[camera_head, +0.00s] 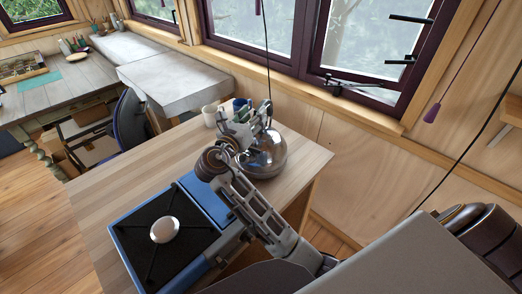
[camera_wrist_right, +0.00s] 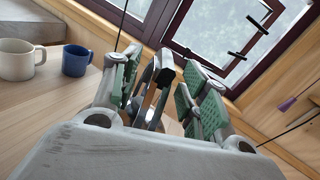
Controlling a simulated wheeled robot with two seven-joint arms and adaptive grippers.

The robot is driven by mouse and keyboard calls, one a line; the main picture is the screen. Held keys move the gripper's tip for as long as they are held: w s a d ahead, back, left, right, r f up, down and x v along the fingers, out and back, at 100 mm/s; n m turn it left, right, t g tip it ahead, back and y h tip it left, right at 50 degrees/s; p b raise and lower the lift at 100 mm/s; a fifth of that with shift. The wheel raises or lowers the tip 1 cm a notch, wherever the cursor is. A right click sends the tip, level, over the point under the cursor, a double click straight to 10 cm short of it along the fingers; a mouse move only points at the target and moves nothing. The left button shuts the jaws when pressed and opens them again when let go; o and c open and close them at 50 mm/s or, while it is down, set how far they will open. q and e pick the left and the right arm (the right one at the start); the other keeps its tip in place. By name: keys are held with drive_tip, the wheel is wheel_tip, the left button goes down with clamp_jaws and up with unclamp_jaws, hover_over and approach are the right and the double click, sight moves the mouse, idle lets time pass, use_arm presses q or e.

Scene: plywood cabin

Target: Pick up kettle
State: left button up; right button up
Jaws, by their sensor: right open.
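The kettle (camera_head: 268,157) is a shiny, round metal body on the wooden counter, near its back right edge. My right gripper (camera_head: 245,122) is at the kettle's upper left side and covers part of its top. In the right wrist view the open right gripper (camera_wrist_right: 158,78) has green-padded fingers on either side of a dark and silvery upright part, apparently the kettle's handle (camera_wrist_right: 163,70). I cannot tell whether the pads touch it. The kettle's body is mostly hidden there by the gripper. My left gripper is not in view.
A cream mug (camera_wrist_right: 16,62) and a blue mug (camera_wrist_right: 75,61) stand left of the gripper; the cream mug (camera_head: 209,116) also shows in the head view. A blue stove (camera_head: 128,228) with a pale round object (camera_head: 165,230) is at front left. Windows and wall are behind.

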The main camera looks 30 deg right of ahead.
sight(264, 103)
drive_tip(key=shift+d, duration=0.1)
drive_tip(key=shift+w+d+r, duration=0.15)
drive_tip(key=shift+w+d, duration=0.2)
drive_tip(key=shift+d, duration=0.2)
drive_tip(key=shift+p+x, duration=0.65)
drive_tip(key=shift+x, duration=1.25)
drive_tip(key=shift+s, duration=0.1)
drive_tip(key=shift+d, duration=0.1)
drive_tip(key=shift+c, duration=0.4)
clamp_jaws()
drive_tip(key=shift+r, duration=0.15)
